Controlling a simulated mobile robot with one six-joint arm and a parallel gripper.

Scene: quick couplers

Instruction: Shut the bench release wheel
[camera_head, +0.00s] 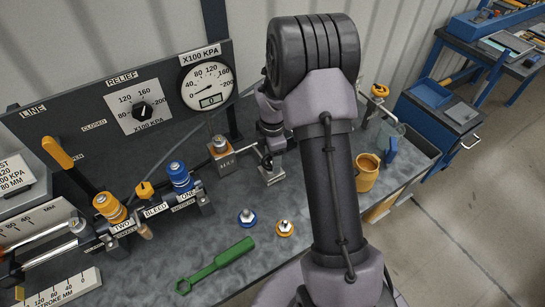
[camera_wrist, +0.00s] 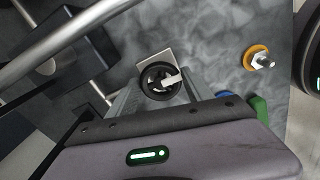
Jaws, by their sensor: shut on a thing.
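The release wheel (camera_wrist: 150,77) is a small black spoked handwheel with a pale lever or bar across it, on a light metal plate (camera_wrist: 154,56) in the wrist view. My gripper (camera_wrist: 160,90) has its grey fingers on both sides of the wheel and is shut on it. In the head view my gripper (camera_head: 268,150) reaches down to a small metal block (camera_head: 272,176) on the bench. The wheel is mostly hidden there by my gripper and arm.
A bench panel carries the relief dial (camera_head: 142,106) and a gauge (camera_head: 207,80). Left are couplers with blue (camera_head: 179,172) and orange (camera_head: 107,205) collars. A green wrench (camera_head: 215,265), two loose fittings (camera_head: 285,228) and an ochre mug (camera_head: 367,172) lie or stand nearby.

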